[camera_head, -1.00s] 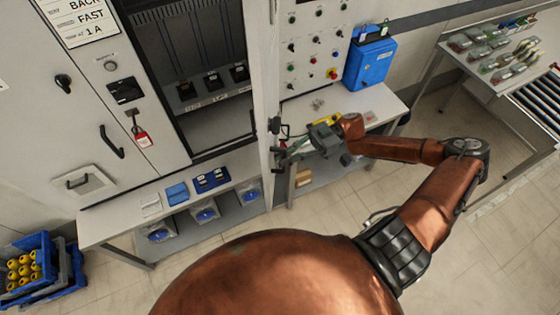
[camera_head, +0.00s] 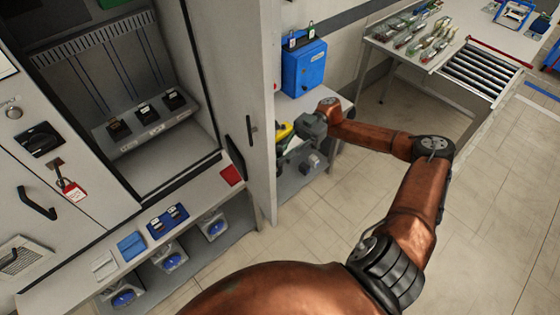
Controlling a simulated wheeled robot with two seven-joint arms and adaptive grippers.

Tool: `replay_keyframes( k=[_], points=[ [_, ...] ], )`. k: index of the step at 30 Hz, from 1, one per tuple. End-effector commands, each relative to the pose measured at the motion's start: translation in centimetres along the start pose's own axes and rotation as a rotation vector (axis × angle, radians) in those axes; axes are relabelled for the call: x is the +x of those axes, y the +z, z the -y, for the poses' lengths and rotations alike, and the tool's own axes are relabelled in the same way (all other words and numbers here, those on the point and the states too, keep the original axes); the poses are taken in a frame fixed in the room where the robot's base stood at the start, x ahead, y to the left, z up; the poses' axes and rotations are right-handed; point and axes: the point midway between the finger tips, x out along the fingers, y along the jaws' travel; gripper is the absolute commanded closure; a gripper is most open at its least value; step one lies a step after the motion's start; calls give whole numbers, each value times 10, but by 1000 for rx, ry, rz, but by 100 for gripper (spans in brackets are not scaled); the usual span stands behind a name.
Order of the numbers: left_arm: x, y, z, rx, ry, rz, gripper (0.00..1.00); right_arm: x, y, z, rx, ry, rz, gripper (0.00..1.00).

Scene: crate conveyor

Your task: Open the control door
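The control door (camera_head: 235,75) is a tall pale grey panel at the right side of the open control cabinet (camera_head: 205,95). It stands swung out from the cabinet, with a slim black handle (camera_head: 249,130) on the face I see. The cabinet interior is exposed, with several dark switches low inside. My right gripper (camera_head: 284,163) is low beside the door's free edge, on the right side of it. Its fingertips are partly hidden, so I cannot tell whether it touches the door or how far its fingers are apart. My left gripper is out of view.
A bench (camera_head: 85,262) runs below the cabinet with blue items and a red square (camera_head: 231,175). A roller conveyor (camera_head: 482,70) and table stand at upper right. The floor (camera_head: 500,200) at right is clear.

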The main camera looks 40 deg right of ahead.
Motion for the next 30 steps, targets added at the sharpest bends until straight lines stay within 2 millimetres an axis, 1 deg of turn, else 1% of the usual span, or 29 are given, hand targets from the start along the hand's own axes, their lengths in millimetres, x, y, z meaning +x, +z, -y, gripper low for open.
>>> replay_keyframes(
  k=[14,15,21,27,30],
  points=[
    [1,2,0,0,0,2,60,-2,-2,-3,-3,2,-2,100],
    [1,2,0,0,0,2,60,-2,-2,-3,-3,2,-2,87],
    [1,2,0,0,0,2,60,-2,-2,-2,-2,1,-1,73],
    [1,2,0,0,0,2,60,-2,-1,-1,-1,0,-1,72],
    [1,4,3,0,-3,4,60,-3,-1,-2,-1,0,0,72]
  ],
)
